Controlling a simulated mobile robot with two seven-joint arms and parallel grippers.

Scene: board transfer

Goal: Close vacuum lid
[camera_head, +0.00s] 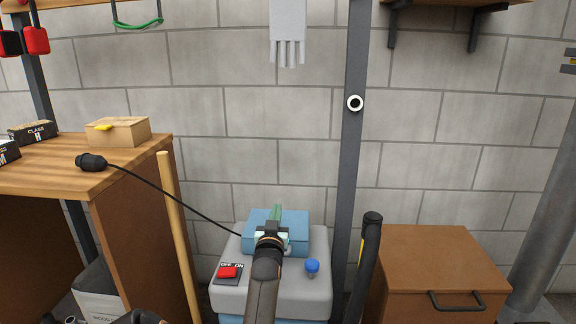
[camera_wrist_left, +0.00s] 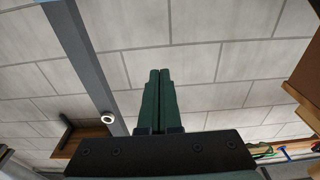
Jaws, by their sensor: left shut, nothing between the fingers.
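The vacuum (camera_head: 306,294) is a grey-topped machine with a blue lower body, standing by the wall in the head view. A blue lid-like part (camera_head: 298,223) sits on its top towards the back; it looks flat, but my arm hides its middle and front, so I cannot tell if it is fully seated. My left gripper (camera_head: 277,211) is over this blue part, its green fingers together and empty; I cannot tell if they touch it. In the left wrist view the closed fingers (camera_wrist_left: 155,75) point at the block wall, with no lid visible. My right gripper is not in view.
The vacuum's top has a red switch (camera_head: 228,272) and a blue knob (camera_head: 312,266). A black cable runs left to a plug (camera_head: 91,162) on the wooden workbench (camera_head: 60,178). A metal post (camera_head: 351,150), black hose (camera_head: 367,262) and brown cabinet (camera_head: 430,254) stand right.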

